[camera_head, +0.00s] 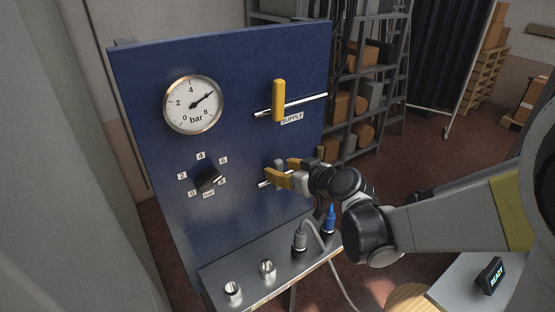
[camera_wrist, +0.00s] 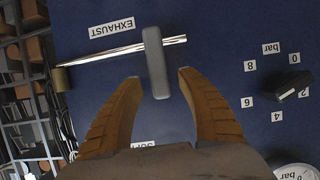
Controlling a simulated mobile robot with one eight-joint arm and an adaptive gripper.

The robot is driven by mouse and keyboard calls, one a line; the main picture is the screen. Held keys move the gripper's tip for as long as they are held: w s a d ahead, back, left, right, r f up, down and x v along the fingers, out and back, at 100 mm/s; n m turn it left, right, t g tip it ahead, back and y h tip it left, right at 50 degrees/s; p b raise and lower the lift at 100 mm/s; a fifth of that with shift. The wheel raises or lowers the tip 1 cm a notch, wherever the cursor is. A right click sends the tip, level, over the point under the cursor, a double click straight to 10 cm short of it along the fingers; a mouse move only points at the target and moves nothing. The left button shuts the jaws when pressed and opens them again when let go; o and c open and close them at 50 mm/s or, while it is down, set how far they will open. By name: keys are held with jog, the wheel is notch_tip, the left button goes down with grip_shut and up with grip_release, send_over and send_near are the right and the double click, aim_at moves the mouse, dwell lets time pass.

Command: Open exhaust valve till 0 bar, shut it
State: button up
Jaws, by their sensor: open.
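The exhaust valve's grey handle (camera_wrist: 155,62) stands across its silver pipe (camera_wrist: 120,52) beside the upside-down EXHAUST label (camera_wrist: 111,28) in the wrist view. My gripper (camera_wrist: 156,80) is open, with one yellow-brown finger on each side of the handle's near end; I cannot tell whether either touches it. In the head view my gripper (camera_head: 286,172) is at the panel's lower right and largely hides this valve. The round gauge (camera_head: 193,104) has its needle pointing up and right, well past the 4.
The blue panel (camera_head: 240,140) also carries the supply valve's upright yellow handle (camera_head: 279,100) and a black knob (camera_head: 208,180) with a numbered scale. Below is a metal shelf (camera_head: 250,287) with fittings and a grey cable. A small READY display (camera_head: 490,276) stands at lower right.

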jog(key=shift+x, duration=0.9)
grip_shut()
